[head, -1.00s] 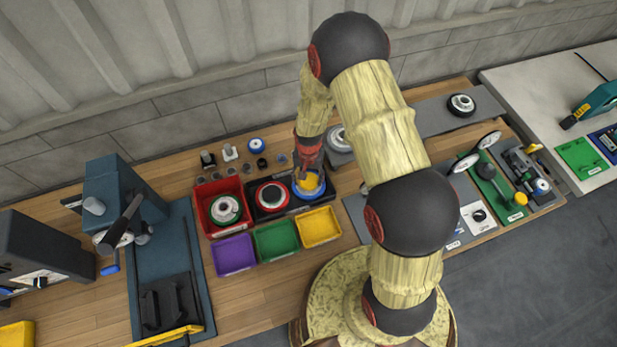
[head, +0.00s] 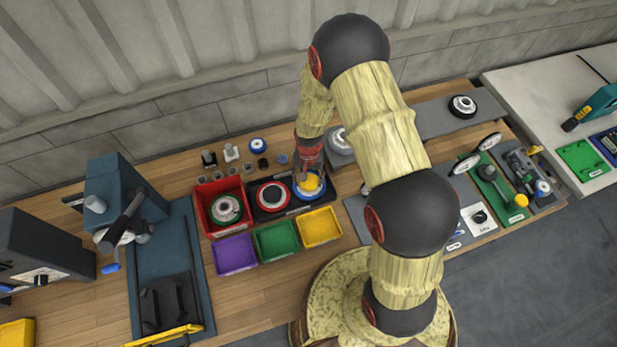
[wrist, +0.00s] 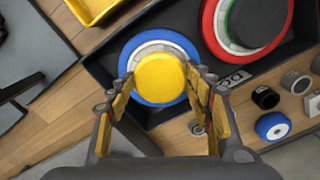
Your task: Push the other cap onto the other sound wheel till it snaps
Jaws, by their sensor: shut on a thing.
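The yellow cap (wrist: 161,80) is held between the fingers of my gripper (wrist: 160,88), which is shut on it. The cap lies over the middle of the blue-rimmed wheel (wrist: 183,45), with the wheel's white ring showing around its far side. Whether the cap is seated or slightly above the hub cannot be told. In the head view the yellow cap (head: 309,184) and blue-rimmed wheel (head: 308,198) are partly covered by my gripper (head: 309,168). The red-rimmed wheel (head: 261,203) sits beside it, with a dark cap (wrist: 259,20) on its middle.
Both wheels sit in a black tray (wrist: 110,82). A red bin (head: 203,207) with another wheel stands to its left. Purple (head: 235,254), green (head: 276,240) and yellow (head: 320,227) bins are in front. Small parts and a blue roller (wrist: 273,126) lie behind the tray.

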